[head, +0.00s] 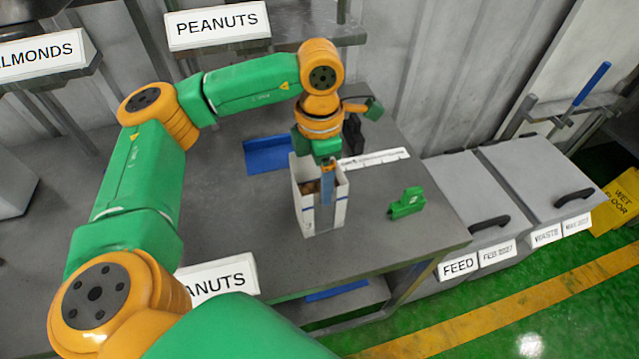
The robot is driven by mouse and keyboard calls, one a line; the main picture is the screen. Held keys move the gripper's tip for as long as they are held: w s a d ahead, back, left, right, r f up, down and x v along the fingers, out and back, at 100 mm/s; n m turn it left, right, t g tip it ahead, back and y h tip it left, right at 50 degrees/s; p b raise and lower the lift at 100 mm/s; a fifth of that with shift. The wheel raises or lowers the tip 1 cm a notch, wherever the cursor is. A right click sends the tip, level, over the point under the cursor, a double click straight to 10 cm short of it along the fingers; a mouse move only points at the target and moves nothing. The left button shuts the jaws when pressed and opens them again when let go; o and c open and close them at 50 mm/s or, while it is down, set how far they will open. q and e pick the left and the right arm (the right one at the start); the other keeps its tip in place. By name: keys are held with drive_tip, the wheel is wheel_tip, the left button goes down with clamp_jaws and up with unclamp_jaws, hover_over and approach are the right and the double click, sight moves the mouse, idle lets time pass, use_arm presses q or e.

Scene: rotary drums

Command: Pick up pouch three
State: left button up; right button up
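No pouch marked three can be made out. A white open-topped carton (306,214) stands upright on the grey table, with something brown (310,187) inside. My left gripper (327,186) points down at the carton's mouth. A narrow blue piece shows at its tip; I cannot tell whether this is a finger or something held. The tips are small and partly hidden, so their opening is unclear. A small green object (407,203) with a pale mark lies on the table to the right; its mark is too small to read surely. My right gripper is not in view.
The grey table (370,235) has free room around the carton. A blue tray (268,155) and a white labelled strip (374,159) lie behind it. Shelves with PEANUTS (217,24) and ALMONDS (40,55) signs stand behind. FEED (458,266) and WASTE (546,235) bins stand right.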

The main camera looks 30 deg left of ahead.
use_arm(q)
clamp_jaws()
drive_tip(key=shift+w+r, duration=0.1)
